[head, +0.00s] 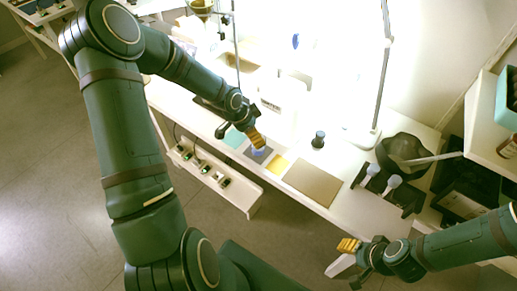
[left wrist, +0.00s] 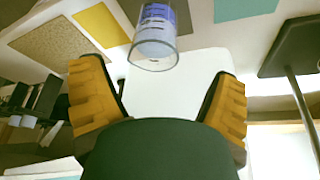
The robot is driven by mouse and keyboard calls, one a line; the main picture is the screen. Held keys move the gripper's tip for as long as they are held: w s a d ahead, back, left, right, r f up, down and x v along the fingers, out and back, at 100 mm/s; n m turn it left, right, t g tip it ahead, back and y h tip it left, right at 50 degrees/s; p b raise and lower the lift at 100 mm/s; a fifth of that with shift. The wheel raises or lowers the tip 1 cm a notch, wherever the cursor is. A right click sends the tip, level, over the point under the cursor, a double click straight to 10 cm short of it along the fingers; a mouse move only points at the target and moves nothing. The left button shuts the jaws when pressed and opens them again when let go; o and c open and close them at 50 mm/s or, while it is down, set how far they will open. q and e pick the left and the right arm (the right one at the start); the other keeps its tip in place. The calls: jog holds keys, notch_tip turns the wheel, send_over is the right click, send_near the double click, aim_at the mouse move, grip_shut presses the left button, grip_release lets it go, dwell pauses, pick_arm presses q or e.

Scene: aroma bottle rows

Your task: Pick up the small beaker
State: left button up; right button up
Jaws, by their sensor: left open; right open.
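The small beaker (left wrist: 155,36) is clear glass with blue-violet contents and pale markings. In the left wrist view it is at top centre, ahead of and between my left gripper's spread fingers (left wrist: 162,72), with a visible gap to each. In the head view my left gripper (head: 256,138) is over the worktop, and a bluish bit of the beaker (head: 259,151) shows just below its fingertips, partly hidden, over a dark mat (head: 250,157). My right gripper (head: 348,245) is open and empty, low at the right, off the table's front edge.
A teal mat (head: 234,138), a yellow mat (head: 278,163) and a tan board (head: 314,183) flank the beaker. A dark-topped bottle (head: 319,140) stands behind the board. A dark bowl (head: 403,151) and a black holder (head: 405,196) are at the right. A lamp pole (head: 381,85) rises behind.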

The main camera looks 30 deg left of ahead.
pick_arm(q)
jog(key=x, duration=0.2)
jog(key=b+x, duration=0.1)
jog(key=x, duration=0.1)
jog(key=b+x, duration=0.1)
jog(key=x, duration=0.1)
jog(key=shift+s+d+f, duration=0.1)
jog(key=shift+s+d, duration=0.15)
jog(key=shift+s, duration=0.1)
jog(key=shift+w+f, duration=0.2)
jog(key=shift+f, duration=0.15)
jog(key=shift+c, duration=0.4)
jog(key=c, duration=1.3)
